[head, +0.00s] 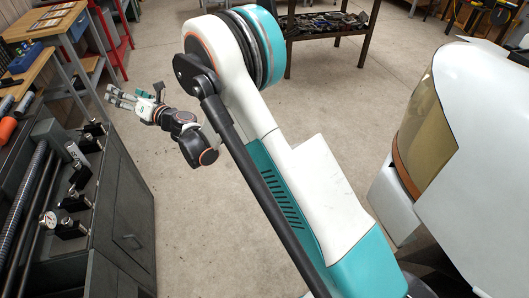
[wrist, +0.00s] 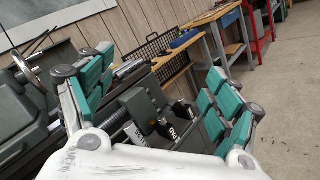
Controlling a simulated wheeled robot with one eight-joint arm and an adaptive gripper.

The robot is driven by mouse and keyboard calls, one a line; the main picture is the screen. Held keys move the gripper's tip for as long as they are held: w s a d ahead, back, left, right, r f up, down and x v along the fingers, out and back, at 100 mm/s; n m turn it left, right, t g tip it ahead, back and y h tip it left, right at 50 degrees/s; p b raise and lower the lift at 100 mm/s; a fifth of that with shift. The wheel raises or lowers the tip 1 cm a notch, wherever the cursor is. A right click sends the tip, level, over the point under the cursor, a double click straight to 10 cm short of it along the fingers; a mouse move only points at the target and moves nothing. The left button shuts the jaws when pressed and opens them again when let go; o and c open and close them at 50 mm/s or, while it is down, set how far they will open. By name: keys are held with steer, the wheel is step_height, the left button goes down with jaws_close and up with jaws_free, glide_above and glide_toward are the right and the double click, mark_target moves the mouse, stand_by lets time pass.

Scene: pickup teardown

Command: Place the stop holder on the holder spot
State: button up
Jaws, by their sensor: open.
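My gripper (head: 112,94) is open and empty in the head view, raised near the left side above the floor, past the far end of the dark bench (head: 125,205). Several small black holders with round knobs stand on that bench, such as a near one (head: 70,228) and a middle one (head: 75,201). I cannot tell which is the stop holder, and no holder spot is clearly marked. In the wrist view my gripper's teal fingers (wrist: 160,68) are spread apart. Black holders (wrist: 181,113) show between and beyond them, apart from the fingers.
A long ribbed screw (head: 22,205) runs along the bench's left. A wooden table with a blue box (head: 25,57) and a red stand (head: 112,35) are at the back left. A white machine (head: 470,130) is at right. Concrete floor between is clear.

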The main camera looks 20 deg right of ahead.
steer(key=s+d+r+m+t+h, duration=0.1)
steer(key=s+d+r+m+h, duration=0.1)
steer(key=d+r+m+h, duration=0.5)
steer(key=s+d+r+m+t+h, duration=0.1)
steer(key=s+d+r+m+h, duration=0.1)
steer(key=d+r+m, duration=0.8)
steer(key=s+d+m+g+h, duration=0.2)
steer(key=s+d+m+h, duration=0.15)
steer(key=s+d, duration=0.5)
steer(key=s+d+f+m+g+h, duration=0.1)
steer(key=s+d+f+m+g, duration=0.1)
steer(key=s+d+m, duration=0.35)
steer(key=s+d+f+m+g, duration=0.2)
steer(key=s+d+m, duration=0.1)
steer(key=s, duration=0.6)
steer(key=s+f+m+g, duration=0.2)
steer(key=s+f+m, duration=0.1)
steer(key=s, duration=0.6)
steer(key=s+f+m+g+y, duration=0.1)
steer(key=s+f+m, duration=0.3)
steer(key=s, duration=0.5)
steer(key=shift+s+a+f+g, duration=0.3)
steer(key=shift+a+f+g, duration=0.1)
steer(key=shift+f+g, duration=0.25)
